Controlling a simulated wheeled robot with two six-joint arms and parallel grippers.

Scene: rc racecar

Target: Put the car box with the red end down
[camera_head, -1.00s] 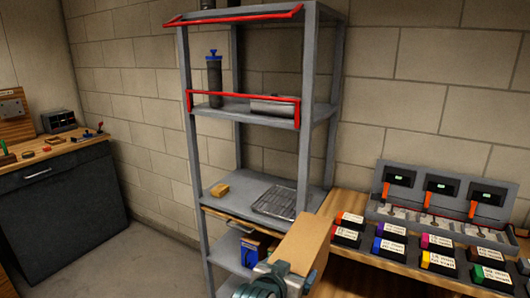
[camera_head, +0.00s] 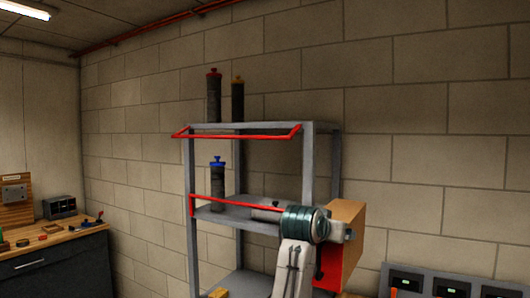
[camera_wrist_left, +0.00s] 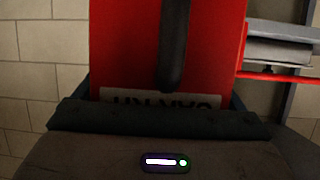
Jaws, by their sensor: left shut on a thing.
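The car box (camera_head: 345,209) is brown with a red end. In the head view it is held up at the right side of the shelf rack, at about middle-shelf height. Its red part shows low, facing me, partly behind my arm. The red end (camera_wrist_left: 122,45) fills the middle of the left wrist view, with a dark strip and a white label cut off by my gripper. My left gripper (camera_wrist_left: 162,113) is shut on the box; in the head view the gripper (camera_head: 340,234) is beside its near side. My right gripper is not in view.
The grey shelf rack (camera_head: 188,168) has red rails (camera_head: 240,136) at the front. Dark canisters (camera_head: 213,98) stand on the top shelf, and a blue-topped one (camera_head: 217,185) below. A wooden bench (camera_head: 50,240) is at left. Display units (camera_head: 440,284) stand at lower right.

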